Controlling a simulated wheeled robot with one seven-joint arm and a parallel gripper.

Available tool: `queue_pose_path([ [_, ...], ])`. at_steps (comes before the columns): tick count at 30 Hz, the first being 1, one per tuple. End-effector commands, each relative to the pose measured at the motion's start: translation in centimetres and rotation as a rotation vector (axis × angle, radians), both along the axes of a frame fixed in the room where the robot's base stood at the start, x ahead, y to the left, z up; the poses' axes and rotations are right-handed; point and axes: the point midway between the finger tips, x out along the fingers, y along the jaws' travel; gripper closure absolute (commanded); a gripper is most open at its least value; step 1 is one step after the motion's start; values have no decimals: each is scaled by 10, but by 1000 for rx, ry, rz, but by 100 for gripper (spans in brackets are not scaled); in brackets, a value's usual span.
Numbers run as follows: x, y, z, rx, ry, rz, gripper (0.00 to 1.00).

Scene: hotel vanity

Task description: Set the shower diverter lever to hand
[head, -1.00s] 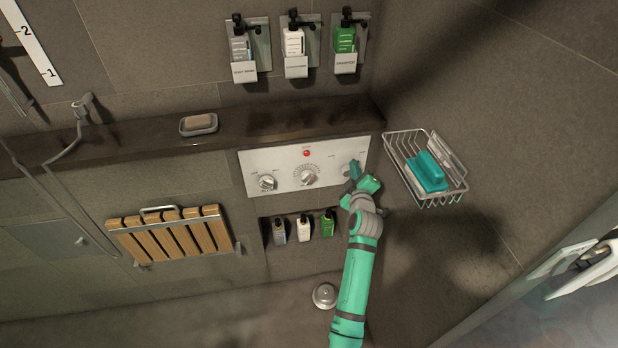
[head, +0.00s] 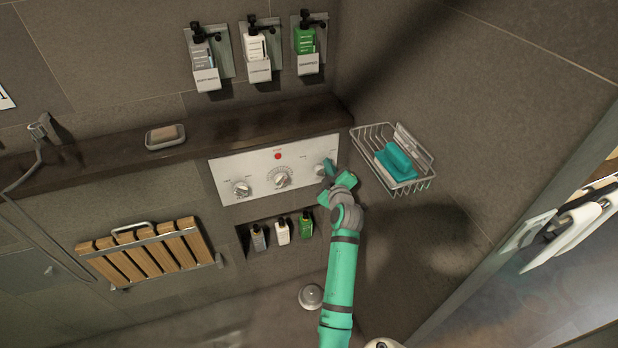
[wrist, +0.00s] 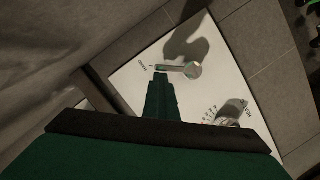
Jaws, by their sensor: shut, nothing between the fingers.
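The white control panel (head: 228,179) is set in the tiled wall under the dark ledge. The silver lever (wrist: 180,70) on it has a round hub at right and an arm pointing left in the wrist view. In the head view the lever is the right-hand control (head: 320,171), partly hidden by my gripper. My gripper (head: 331,169) is shut and empty at the panel's right end. Its fingertips (wrist: 161,76) are at the free end of the lever's arm, beside it. I cannot tell whether they touch.
A left knob (head: 241,189), a middle dial (head: 282,181) and a red button (head: 278,156) share the panel. A wire basket (head: 377,128) with a teal item is just right of my gripper. Small bottles (head: 282,232) stand in a niche below. A wooden folding seat (head: 147,254) is lower left.

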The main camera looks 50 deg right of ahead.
Motion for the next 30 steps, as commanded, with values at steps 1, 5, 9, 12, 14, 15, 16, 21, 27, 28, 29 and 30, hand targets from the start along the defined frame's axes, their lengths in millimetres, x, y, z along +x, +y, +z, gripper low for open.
queue_pose_path([
  [1,13,5,6,-8,-3,18,100],
  [5,16,15,16,-9,-6,19,100],
  [9,20,32,33,-10,-7,15,100],
  [12,4,47,34,-4,-6,9,100],
  [14,-6,55,36,-4,-6,7,100],
  [15,-13,60,37,-5,-6,5,100],
  [16,-18,64,38,-5,-6,4,100],
  [21,-41,83,42,-4,-4,-1,100],
  [27,-56,96,45,-4,-4,-4,100],
  [28,-56,97,45,-3,-4,-3,100],
  [29,-57,98,45,-3,-4,-3,100],
  [30,-58,99,45,-3,-3,-3,100],
])
